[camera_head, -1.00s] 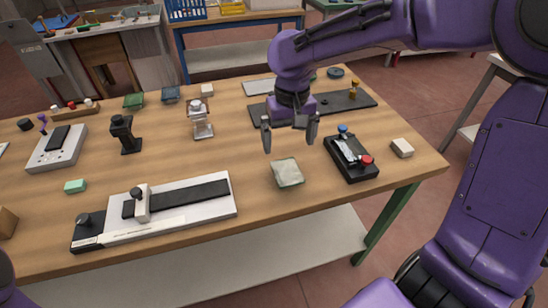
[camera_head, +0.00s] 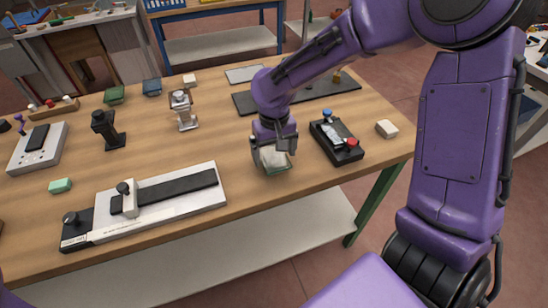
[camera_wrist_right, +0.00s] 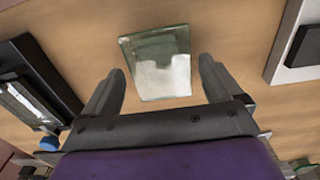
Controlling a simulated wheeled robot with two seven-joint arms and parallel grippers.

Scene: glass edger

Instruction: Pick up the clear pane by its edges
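The clear pane (camera_head: 273,160) is a small greenish square lying flat on the wooden table, partly hidden by my right gripper in the head view. It shows fully in the right wrist view (camera_wrist_right: 160,64), just beyond and between the two fingertips. My right gripper (camera_head: 272,152) points down just above the pane. Its fingers are spread wide, and in the right wrist view the gripper (camera_wrist_right: 161,75) is open and empty, with a finger toward each side of the pane. I cannot tell whether either finger touches it. My left gripper is not in view.
A black tray with blue and red knobs (camera_head: 336,140) stands right of the pane, with a pale block (camera_head: 387,128) beyond. A white fixture with a black strip (camera_head: 205,199) lies to the left. A dark mat (camera_head: 243,103) lies behind.

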